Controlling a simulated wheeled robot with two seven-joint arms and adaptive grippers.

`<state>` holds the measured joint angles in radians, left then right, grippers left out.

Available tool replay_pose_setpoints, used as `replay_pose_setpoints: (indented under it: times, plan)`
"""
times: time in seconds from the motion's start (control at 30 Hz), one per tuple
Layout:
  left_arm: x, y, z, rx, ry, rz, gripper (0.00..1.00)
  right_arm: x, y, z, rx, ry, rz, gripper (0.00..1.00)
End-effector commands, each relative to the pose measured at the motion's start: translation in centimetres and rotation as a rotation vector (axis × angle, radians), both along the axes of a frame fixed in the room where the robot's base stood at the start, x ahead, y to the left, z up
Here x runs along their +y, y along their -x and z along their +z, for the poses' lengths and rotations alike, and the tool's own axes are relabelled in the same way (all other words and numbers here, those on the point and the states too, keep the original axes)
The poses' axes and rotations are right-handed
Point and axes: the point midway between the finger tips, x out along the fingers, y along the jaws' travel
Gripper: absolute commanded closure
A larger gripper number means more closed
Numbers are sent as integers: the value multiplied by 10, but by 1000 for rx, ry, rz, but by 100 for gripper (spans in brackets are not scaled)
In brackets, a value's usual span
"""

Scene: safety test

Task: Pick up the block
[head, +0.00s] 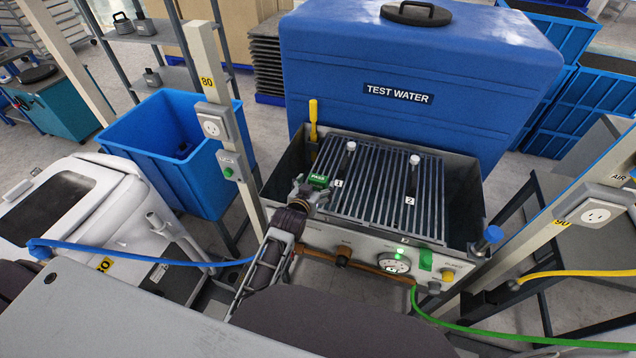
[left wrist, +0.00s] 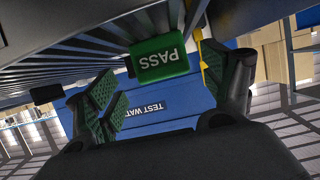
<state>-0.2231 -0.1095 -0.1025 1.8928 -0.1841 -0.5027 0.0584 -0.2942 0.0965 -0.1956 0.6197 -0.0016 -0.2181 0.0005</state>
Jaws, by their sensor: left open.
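The block is small and green with the white word PASS. In the head view the block (head: 318,180) is at the left front corner of the slatted grate (head: 385,195). In the left wrist view the block (left wrist: 160,57) is upper centre, by the grate's edge. My left gripper (head: 306,190) is open at the block, with its green-padded fingers to either side of it in the left wrist view (left wrist: 160,82). I cannot tell whether a finger touches the block. My right gripper is not in view.
The grate lies in a grey metal tub (head: 466,235) with knobs and a gauge (head: 394,263) on its front. Two numbered white-topped posts stand on the grate. A yellow-handled tool (head: 313,120) is at the back left. A blue TEST WATER tank (head: 420,60) stands behind.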

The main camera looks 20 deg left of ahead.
Motion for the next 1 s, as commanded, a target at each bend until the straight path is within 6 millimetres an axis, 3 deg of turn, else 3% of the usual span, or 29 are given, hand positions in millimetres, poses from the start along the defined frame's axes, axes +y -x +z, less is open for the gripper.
replay_pose_setpoints:
  times: [0.5, 1.0]
  plan:
    - [1, -37, -12, -1, 1, 0, 18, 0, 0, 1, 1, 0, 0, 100]
    - [1, -40, -14, -1, 0, 0, 18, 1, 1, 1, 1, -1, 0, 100]
